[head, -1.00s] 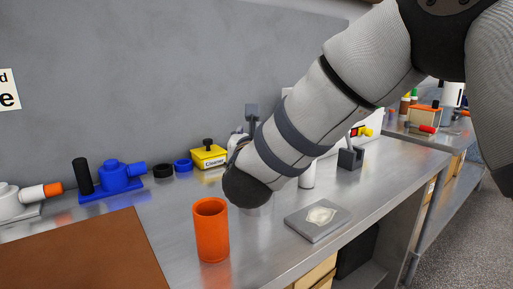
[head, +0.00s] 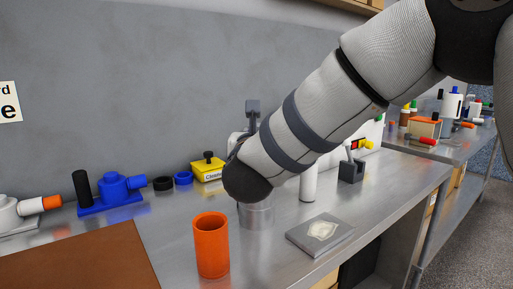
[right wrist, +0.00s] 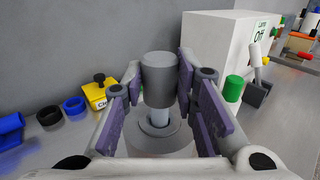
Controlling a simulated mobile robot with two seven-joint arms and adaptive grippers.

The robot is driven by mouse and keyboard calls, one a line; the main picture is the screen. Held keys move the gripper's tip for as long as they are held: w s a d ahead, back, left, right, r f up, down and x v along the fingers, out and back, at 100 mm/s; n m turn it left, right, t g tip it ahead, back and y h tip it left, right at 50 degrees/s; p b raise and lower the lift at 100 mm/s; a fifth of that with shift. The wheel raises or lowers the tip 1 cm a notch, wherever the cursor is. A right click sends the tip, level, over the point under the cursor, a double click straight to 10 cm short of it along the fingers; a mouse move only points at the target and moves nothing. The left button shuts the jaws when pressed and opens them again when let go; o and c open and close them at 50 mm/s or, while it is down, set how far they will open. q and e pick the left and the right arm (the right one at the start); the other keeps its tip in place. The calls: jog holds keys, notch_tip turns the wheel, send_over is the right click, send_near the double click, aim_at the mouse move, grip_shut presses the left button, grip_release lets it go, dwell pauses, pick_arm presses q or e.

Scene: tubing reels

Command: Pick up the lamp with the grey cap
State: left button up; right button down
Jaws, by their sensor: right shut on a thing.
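The lamp has a dark grey cylindrical cap (right wrist: 160,73), a paler narrow neck and a round grey collar, seen in the right wrist view. My right gripper (right wrist: 159,88) is shut on this lamp, with a purple-padded finger on either side of the cap. In the head view my right forearm and wrist hide the gripper and the cap. A silvery cylinder (head: 257,215) shows just below that wrist; I cannot tell whether it is part of the lamp. My left gripper is not in view.
An orange cup (head: 211,246) stands in front of my right wrist. A grey plate (head: 320,234) and a white cylinder (head: 308,184) are to the right. A yellow container (head: 207,169) and blue fixture (head: 115,192) stand behind left. A white box (right wrist: 215,50) is close beyond the gripper.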

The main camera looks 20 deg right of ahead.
notch_tip(320, 180, up, 15)
jog(key=shift+r, duration=0.15)
dwell(0.4)
dwell(1.6)
